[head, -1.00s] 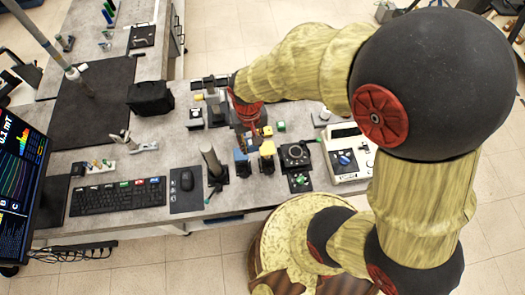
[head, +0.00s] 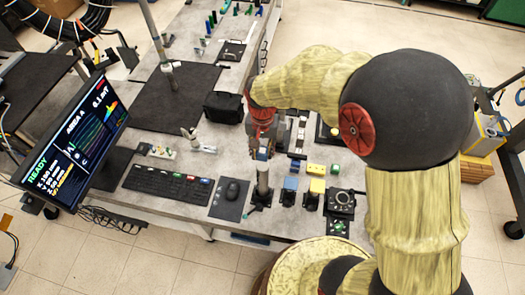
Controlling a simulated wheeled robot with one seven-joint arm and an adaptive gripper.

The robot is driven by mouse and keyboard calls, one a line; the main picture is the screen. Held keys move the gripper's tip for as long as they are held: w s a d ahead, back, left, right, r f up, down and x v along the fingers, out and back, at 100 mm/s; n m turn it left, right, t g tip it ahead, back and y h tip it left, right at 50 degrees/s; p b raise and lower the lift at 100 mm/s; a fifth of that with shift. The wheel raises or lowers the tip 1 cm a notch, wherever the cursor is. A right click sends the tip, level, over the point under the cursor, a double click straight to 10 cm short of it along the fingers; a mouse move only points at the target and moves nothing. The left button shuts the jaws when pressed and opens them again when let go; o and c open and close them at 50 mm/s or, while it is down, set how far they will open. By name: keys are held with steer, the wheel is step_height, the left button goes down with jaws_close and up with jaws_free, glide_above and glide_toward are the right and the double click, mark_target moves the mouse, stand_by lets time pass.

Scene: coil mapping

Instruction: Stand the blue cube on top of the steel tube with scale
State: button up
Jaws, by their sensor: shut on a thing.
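My gripper (head: 262,150) points down, just above the upper end of the steel tube (head: 263,182) in the head view. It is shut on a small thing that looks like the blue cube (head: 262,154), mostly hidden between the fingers. The tube stands upright on the bench, to the right of the mouse. I cannot tell whether the cube touches the tube's top. Any scale marks on the tube are too small to read.
A blue-topped block (head: 291,184) and a yellow-topped block (head: 316,187) stand right of the tube. A black dial unit (head: 341,202) is farther right. A black bag (head: 223,107) sits behind.

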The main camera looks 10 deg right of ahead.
mark_target(263, 166)
steer(key=shift+f+b, duration=1.55)
steer(key=shift+f, duration=1.05)
steer(key=shift+f+b, duration=0.3)
steer(key=shift+f, duration=0.2)
steer(key=o, duration=1.2)
steer(key=shift+o, duration=0.2)
step_height(263, 166, up, 12)
